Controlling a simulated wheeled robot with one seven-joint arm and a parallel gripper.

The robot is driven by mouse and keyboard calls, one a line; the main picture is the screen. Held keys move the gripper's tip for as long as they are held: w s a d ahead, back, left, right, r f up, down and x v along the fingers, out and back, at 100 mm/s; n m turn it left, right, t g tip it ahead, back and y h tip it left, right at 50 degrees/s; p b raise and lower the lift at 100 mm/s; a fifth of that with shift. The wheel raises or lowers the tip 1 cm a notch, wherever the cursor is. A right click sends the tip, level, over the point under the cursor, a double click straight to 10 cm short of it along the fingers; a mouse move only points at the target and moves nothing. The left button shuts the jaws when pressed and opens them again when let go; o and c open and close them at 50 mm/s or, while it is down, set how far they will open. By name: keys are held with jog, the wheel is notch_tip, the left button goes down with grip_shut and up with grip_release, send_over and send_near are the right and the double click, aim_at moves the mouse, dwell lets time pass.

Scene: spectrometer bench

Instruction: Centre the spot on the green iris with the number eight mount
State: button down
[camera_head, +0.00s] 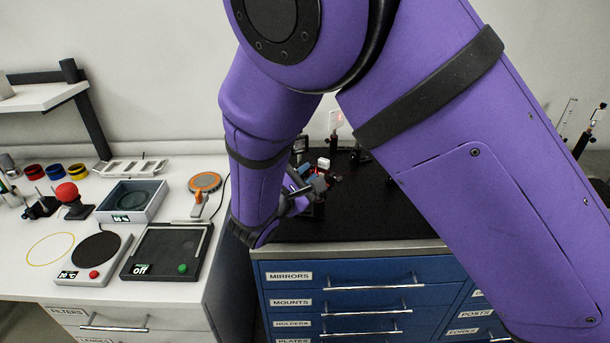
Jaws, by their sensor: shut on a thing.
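My gripper (308,188) is small in view, beyond my purple arm, at the front left of the black optical bench (365,215). It is shut on part of a small dark mount (319,184). The exact part held and any number on the mount are too small to make out. A pale card (336,120) stands on a dark post behind, with a faint red spot on it. A small block with red and white parts (323,164) stands just behind my gripper. I cannot pick out a green iris; my arm hides much of the bench.
Other dark posts and mounts stand close around my gripper. A blue drawer cabinet (350,268) is under the bench. On the white counter at left are an orange round device (205,182), a black-topped box reading off (165,250) and a red-knobbed item (67,192).

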jog(key=shift+f+m, duration=0.1)
jog(key=shift+m, duration=1.2)
jog(key=c, duration=1.1)
grip_release()
jog(key=shift+o, duration=0.2)
jog(key=v, duration=1.1)
jog(key=shift+d, duration=0.15)
